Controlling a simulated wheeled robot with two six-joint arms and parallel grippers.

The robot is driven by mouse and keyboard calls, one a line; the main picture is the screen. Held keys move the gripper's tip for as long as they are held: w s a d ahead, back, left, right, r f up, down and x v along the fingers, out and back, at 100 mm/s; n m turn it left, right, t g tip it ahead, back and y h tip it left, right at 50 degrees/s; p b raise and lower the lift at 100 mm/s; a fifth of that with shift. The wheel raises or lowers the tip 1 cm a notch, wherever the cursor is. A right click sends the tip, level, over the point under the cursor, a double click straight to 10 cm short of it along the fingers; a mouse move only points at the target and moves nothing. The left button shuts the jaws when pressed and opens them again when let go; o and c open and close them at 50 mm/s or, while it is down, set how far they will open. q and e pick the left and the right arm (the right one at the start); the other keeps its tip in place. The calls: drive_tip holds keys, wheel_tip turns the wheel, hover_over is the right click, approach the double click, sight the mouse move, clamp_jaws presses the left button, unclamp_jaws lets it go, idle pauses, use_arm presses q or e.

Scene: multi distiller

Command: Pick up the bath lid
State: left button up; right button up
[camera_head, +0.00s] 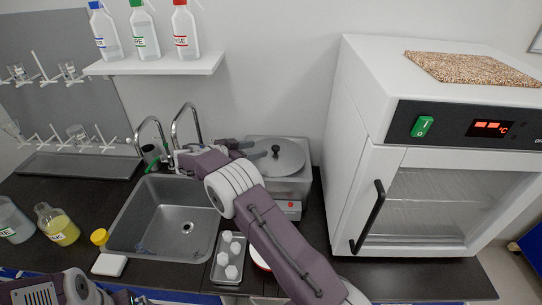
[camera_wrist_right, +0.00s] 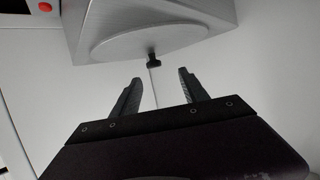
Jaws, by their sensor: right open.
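The bath lid (camera_head: 280,158) is a round grey metal disc with a small black knob on top. It lies on the square metal bath (camera_head: 292,187) on the counter, left of the white oven. In the right wrist view the lid (camera_wrist_right: 110,45) and its black knob (camera_wrist_right: 153,61) show at the top. My right gripper (camera_wrist_right: 160,75) is open and empty. The knob lies just beyond its fingertips, about in line with the gap, not touching as far as I can see. My left arm is at the bottom left of the head view; its fingers cannot be made out.
A sink (camera_head: 165,215) with two taps is left of the bath. A small tray (camera_head: 228,258) with white pieces lies in front. The white oven (camera_head: 350,130) stands close on the right. A shelf (camera_head: 160,65) with spray bottles hangs above.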

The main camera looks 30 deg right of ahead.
sight(275, 147)
drive_tip(key=shift+d, duration=0.3)
drive_tip(key=d+p, duration=0.1)
drive_tip(key=d, duration=0.1)
drive_tip(key=d+f, duration=0.1)
drive_tip(key=d, duration=0.1)
drive_tip(key=shift+s+d+p, duration=0.1)
drive_tip(key=shift+d+p, duration=0.1)
drive_tip(key=shift+p, duration=0.2)
drive_tip(key=shift+f, duration=0.1)
drive_tip(key=shift+p+x, duration=1.15)
drive_tip(key=shift+p, duration=0.05)
drive_tip(key=shift+x, duration=1.2)
drive_tip(key=shift+d+f, duration=0.1)
drive_tip(key=shift+f, duration=0.15)
drive_tip(key=shift+a, duration=0.25)
drive_tip(key=c, duration=0.8)
clamp_jaws()
use_arm(q)
drive_tip(key=r, duration=0.4)
drive_tip(key=shift+s+d+r, duration=0.25)
drive_tip(key=shift+d+r, duration=0.05)
drive_tip(key=shift+d, duration=0.05)
use_arm(e)
drive_tip(key=shift+d, duration=0.1)
